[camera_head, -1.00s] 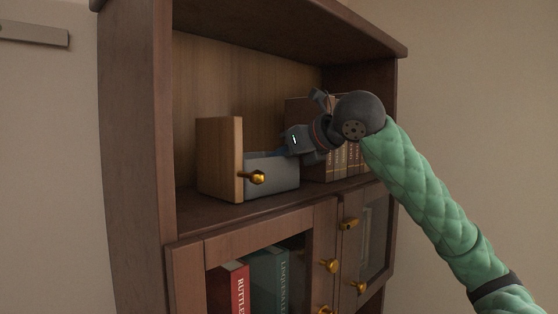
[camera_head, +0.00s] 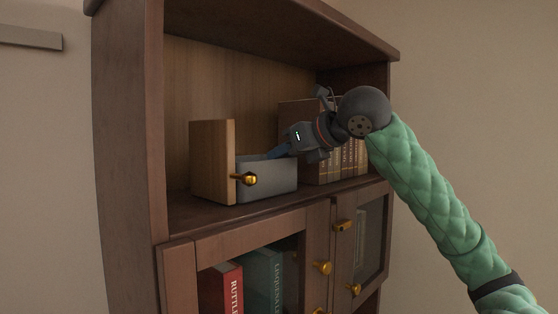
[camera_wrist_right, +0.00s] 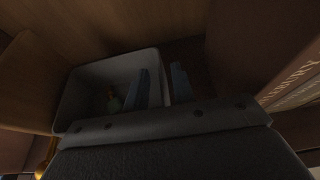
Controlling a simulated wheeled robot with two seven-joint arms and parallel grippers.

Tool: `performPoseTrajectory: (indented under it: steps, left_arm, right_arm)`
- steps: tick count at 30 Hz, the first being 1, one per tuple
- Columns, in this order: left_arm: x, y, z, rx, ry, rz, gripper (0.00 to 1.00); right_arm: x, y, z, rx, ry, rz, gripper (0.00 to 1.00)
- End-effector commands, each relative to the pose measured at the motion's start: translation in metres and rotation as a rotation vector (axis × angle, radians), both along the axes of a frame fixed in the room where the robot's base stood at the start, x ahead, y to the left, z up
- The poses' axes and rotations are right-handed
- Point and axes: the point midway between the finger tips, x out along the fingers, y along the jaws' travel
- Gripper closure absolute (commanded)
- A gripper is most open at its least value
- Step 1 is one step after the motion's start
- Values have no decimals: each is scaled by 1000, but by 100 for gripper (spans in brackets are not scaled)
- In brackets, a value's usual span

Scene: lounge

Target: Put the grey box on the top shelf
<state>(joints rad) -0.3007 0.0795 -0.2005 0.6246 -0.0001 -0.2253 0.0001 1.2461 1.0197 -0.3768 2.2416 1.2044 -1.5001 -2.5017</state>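The grey box (camera_head: 268,178) stands upright on the top shelf (camera_head: 205,217) of the brown bookcase, behind a gold knob. It is open-topped, and in the right wrist view the box (camera_wrist_right: 85,90) has small, dim contents that I cannot make out. My right gripper (camera_head: 276,154) is at the upper right rim of the box. In the wrist view its two blue fingers (camera_wrist_right: 160,86) stand apart, one inside the box and one outside its right wall. I cannot tell whether they touch the wall. My left gripper is not in view.
A wooden panel (camera_head: 212,162) stands left of the box. Several brown books (camera_head: 347,160) stand on the shelf to the right. Below are cabinet doors with gold knobs (camera_head: 322,268) and red and teal books (camera_head: 262,280).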

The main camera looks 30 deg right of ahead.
Motion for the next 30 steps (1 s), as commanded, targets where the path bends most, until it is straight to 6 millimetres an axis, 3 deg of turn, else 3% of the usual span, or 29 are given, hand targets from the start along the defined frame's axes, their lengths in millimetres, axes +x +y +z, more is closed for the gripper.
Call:
performPoseTrajectory:
  steps: [2, 6, 15, 21, 30]
  left_arm:
    - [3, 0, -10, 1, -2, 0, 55]
    - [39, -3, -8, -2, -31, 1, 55]
    - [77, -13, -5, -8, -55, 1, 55]
    - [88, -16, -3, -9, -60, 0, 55]
    - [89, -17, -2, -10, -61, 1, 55]
  right_arm:
    - [-14, -5, 2, -2, -4, -3, 75]
    - [-37, -13, 12, -2, -5, -2, 75]
    - [-76, -27, 32, 0, -2, -2, 75]
    - [-88, -31, 37, -1, 0, -2, 75]
    - [-89, -31, 38, -1, 1, -1, 75]
